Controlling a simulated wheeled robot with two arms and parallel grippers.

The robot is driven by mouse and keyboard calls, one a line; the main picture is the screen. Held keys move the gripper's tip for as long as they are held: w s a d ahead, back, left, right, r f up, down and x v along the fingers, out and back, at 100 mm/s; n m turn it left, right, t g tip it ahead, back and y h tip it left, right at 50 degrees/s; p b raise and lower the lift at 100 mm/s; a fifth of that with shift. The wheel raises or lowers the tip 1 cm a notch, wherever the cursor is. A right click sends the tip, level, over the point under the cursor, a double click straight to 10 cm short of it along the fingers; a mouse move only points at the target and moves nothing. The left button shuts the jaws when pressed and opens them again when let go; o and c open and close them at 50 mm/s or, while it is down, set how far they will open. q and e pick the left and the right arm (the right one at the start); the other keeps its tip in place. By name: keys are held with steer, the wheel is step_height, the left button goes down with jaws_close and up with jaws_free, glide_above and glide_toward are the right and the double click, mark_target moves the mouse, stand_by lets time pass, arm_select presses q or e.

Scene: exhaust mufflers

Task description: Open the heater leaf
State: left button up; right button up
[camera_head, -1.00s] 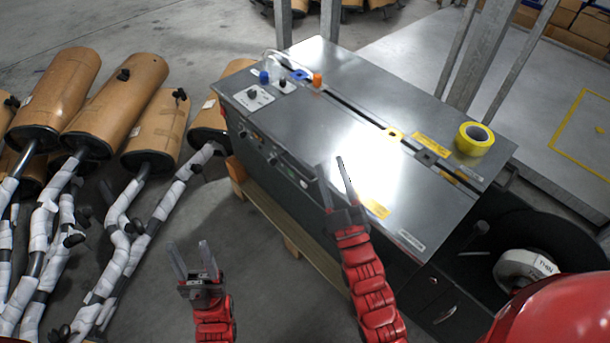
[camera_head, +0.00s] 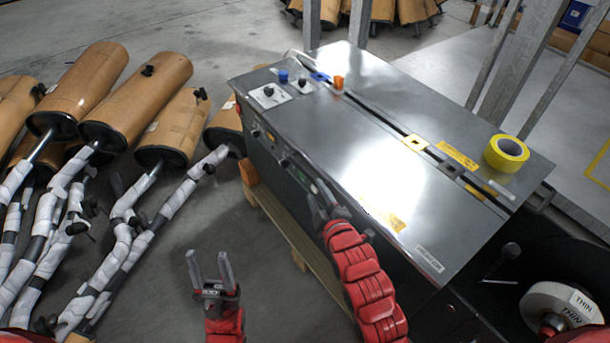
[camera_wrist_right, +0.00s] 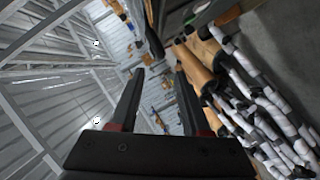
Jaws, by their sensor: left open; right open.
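The grey metal-topped machine (camera_head: 350,140) stands at the centre right in the head view. A long slot runs across its top, with yellow and orange pieces along it. I cannot pick out a heater leaf for certain. My right gripper (camera_head: 318,190) is at the machine's front side in the picture, its fingers partly lost against the dark panel. In the right wrist view its two fingers (camera_wrist_right: 158,75) are spread with nothing between them. My left gripper (camera_head: 208,258) is open and empty over the floor, left of the machine.
Several cardboard-wrapped mufflers (camera_head: 135,100) with white-wrapped pipes lie at the left. A yellow tape roll (camera_head: 506,153) sits on the machine's right end. A strap reel (camera_head: 562,305) is at the lower right. Metal posts (camera_head: 515,75) stand behind. Floor between mufflers and machine is clear.

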mark_target(307, 176)
steer(key=x, duration=1)
steer(key=shift+w+r, duration=0.1)
steer(key=shift+r, duration=0.05)
jaws_close()
stand_by(1.0)
